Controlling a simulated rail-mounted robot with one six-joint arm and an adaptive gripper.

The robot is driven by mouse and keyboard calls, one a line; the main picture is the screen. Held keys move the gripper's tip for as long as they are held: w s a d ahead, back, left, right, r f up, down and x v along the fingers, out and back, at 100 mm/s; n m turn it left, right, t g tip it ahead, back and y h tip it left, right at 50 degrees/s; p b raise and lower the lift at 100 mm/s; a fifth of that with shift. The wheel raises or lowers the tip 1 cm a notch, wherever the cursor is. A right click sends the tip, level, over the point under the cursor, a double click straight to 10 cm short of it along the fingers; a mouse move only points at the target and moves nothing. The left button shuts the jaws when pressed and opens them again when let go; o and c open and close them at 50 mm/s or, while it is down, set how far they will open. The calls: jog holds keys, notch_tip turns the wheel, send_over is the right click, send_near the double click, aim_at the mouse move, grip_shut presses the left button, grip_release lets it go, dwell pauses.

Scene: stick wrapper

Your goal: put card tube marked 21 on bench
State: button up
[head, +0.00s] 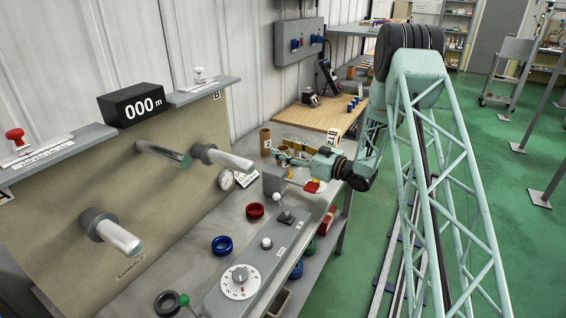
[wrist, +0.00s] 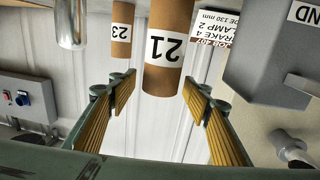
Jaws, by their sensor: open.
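The card tube marked 21 (wrist: 162,78) is brown with a white label and shows at the top middle of the wrist view. It lies between the two yellow-padded fingers of my gripper (wrist: 157,90), with a gap on each side. My gripper is open and holds nothing. In the head view my gripper (head: 283,156) is low over the grey bench (head: 205,262), near its far end. A brown tube (head: 265,138) stands beside it there; its number is not readable. A second tube, marked 23 (wrist: 122,35), is left of tube 21 in the wrist view.
A wooden worktop (head: 310,117) lies beyond my gripper. A grey box (wrist: 262,65) is close on the right in the wrist view. Nearer stand a control panel (head: 245,275), a red ring (head: 256,210) and a blue ring (head: 222,245). Metal rollers (head: 222,157) project from the left panel.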

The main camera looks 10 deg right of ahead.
jog(key=shift+c, duration=0.9)
jog(key=c, duration=0.8)
jog(key=shift+c, duration=0.2)
notch_tip(320, 180, up, 10)
jog(key=p, duration=0.1)
jog(key=shift+p, duration=0.4)
jog(key=shift+r, duration=0.5)
jog(key=shift+a, duration=0.1)
